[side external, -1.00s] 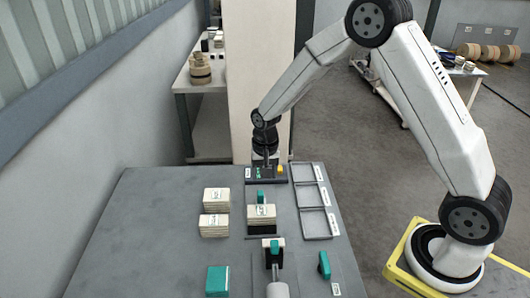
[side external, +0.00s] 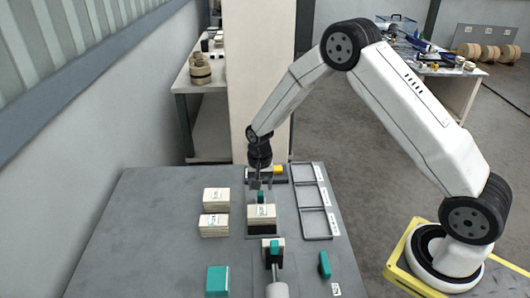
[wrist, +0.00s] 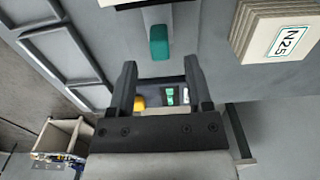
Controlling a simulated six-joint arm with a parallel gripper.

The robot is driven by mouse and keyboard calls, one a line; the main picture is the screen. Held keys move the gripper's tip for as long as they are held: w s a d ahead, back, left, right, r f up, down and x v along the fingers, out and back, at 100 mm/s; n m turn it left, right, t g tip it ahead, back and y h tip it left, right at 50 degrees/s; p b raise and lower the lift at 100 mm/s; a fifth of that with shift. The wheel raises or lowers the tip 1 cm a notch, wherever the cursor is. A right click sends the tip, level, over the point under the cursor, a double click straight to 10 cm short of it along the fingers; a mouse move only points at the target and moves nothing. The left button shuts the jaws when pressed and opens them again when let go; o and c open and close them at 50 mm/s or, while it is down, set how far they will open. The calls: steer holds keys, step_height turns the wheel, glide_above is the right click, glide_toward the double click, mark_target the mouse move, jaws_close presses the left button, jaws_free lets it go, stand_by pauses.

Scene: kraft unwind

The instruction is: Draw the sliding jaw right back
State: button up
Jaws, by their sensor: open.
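A teal knob (side external: 260,196) stands at the far side of a pale stacked block (side external: 262,212), which sits in a dark holder on the grey table; I take the knob to belong to the sliding jaw. In the wrist view the teal knob (wrist: 160,42) sits on a grey bar (wrist: 156,14), just beyond my fingertips and roughly centred between them. My gripper (side external: 256,185) is above the table on the far side of the knob. In the wrist view my gripper (wrist: 163,72) is open with nothing between its fingers. The height gap to the knob is unclear.
A nearer upright part (side external: 272,245) has a teal piece on it. Two pale stacks (side external: 215,213) stand at left, and one shows in the wrist view (wrist: 280,28). A framed tray (side external: 314,200) lies at right. A panel with a yellow button (side external: 278,170) lies behind my gripper.

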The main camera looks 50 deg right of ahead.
mark_target(260, 193)
steer(key=shift+f, duration=2.15)
jaws_close()
